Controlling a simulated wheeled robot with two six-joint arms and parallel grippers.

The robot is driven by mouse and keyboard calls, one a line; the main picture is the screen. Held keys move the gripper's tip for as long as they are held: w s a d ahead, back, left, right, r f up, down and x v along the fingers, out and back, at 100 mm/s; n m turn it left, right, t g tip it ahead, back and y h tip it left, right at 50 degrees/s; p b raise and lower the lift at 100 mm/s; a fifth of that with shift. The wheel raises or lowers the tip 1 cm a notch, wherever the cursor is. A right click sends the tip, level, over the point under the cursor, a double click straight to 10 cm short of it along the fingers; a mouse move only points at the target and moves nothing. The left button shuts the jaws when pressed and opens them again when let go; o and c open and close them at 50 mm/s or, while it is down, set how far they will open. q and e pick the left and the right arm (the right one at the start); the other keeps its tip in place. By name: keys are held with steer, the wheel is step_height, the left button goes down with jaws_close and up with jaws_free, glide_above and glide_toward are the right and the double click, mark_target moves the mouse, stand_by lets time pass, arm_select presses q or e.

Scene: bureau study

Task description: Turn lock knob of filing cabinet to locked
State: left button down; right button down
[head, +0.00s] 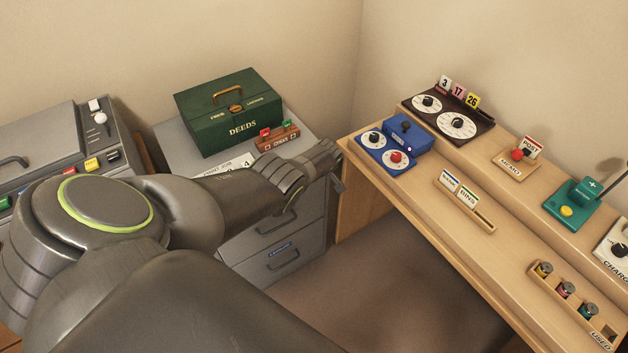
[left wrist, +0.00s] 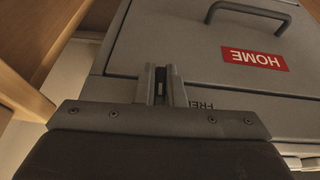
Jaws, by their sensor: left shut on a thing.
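The grey filing cabinet (head: 306,222) stands left of the desk, with drawer handles on its front. In the left wrist view its top drawer front (left wrist: 180,40) fills much of the picture, with a dark handle and a red HOME label. My left gripper (left wrist: 161,84) is up against the cabinet front, shut on the lock knob (left wrist: 160,86), which is mostly hidden between the fingers. A partly covered word starting "FRE" shows right of the fingers. In the head view my left gripper (head: 332,160) is at the cabinet's upper right edge. My right gripper is out of view.
A green DEEDS box (head: 230,112) and a small rack with tags (head: 277,138) stand on the cabinet. The wooden desk (head: 420,190) to the right holds dials, a blue device (head: 408,134) and card holders. A grey machine (head: 50,140) stands at left.

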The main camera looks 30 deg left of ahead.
arm_select(q)
steer(key=shift+w+a+r+g+b, duration=0.1)
steer(key=shift+a+r+g+b, duration=0.1)
steer(key=shift+g+b, duration=0.15)
stand_by(0.4)
steer(key=c, duration=1.5)
jaws_free()
steer(key=shift+f, duration=0.2)
steer(key=shift+d+r+p, duration=0.2)
steer(key=shift+r+p, duration=0.2)
steer(key=shift+p, duration=0.05)
steer(key=shift+p+v, duration=6.25)
steer(key=shift+v, duration=2.05)
steer(key=shift+d+f, duration=0.1)
steer(key=shift+f, duration=0.1)
